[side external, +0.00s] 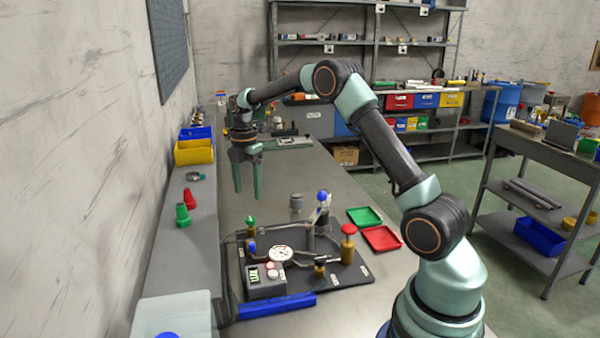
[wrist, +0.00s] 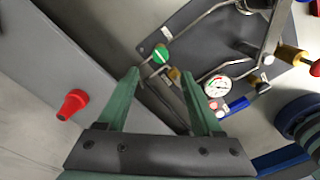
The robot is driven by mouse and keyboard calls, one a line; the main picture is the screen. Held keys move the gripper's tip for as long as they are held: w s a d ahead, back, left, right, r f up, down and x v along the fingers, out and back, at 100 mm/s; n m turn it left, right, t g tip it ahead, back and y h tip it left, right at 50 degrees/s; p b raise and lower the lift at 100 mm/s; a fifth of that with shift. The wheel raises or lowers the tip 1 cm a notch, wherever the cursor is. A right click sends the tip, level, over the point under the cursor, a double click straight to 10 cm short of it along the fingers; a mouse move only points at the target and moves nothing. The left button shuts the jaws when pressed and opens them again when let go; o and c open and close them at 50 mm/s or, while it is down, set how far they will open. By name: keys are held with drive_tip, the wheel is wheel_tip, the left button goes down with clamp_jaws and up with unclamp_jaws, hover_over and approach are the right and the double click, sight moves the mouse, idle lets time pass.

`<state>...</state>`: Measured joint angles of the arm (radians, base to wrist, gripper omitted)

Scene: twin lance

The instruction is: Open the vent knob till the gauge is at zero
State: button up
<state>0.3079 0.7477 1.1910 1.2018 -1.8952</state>
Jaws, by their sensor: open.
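A dark plate with bent pipes carries a round white gauge (side external: 281,253), which also shows in the wrist view (wrist: 218,87). Its needle reading is too small to tell. A green knob (side external: 250,221) stands at the plate's far left; it shows as a green disc in the wrist view (wrist: 161,53). A red knob (side external: 348,230) sits on a brass body at the right. Blue knobs (side external: 322,195) are also on the rig. I cannot read which knob is the vent. My gripper (side external: 247,192) is open and empty, pointing down above the bench, beyond the green knob.
A grey box with a small green display (side external: 266,280) and a blue bar (side external: 277,305) are at the near side. Green (side external: 364,217) and red (side external: 381,238) trays lie right. The bench beyond the rig is mostly clear.

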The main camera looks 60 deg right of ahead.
wheel_tip(320, 180, up, 4)
drive_tip(key=shift+f, duration=0.1)
idle(0.4)
drive_tip(key=s+a+r+m+t, duration=0.3)
drive_tip(key=s+a+r+m, duration=0.6)
drive_tip(key=a+r, duration=0.1)
drive_tip(key=s+a+f+m+t, duration=0.1)
drive_tip(key=s+a+m, duration=0.2)
drive_tip(key=s, duration=0.3)
drive_tip(key=s+a+f+m+t, duration=0.1)
drive_tip(key=s+a+m, duration=0.2)
drive_tip(key=s+m, duration=0.3)
drive_tip(key=shift+s+f+t, duration=0.2)
drive_tip(key=shift+f+t, duration=0.05)
drive_tip(key=shift+t, duration=0.05)
idle(0.5)
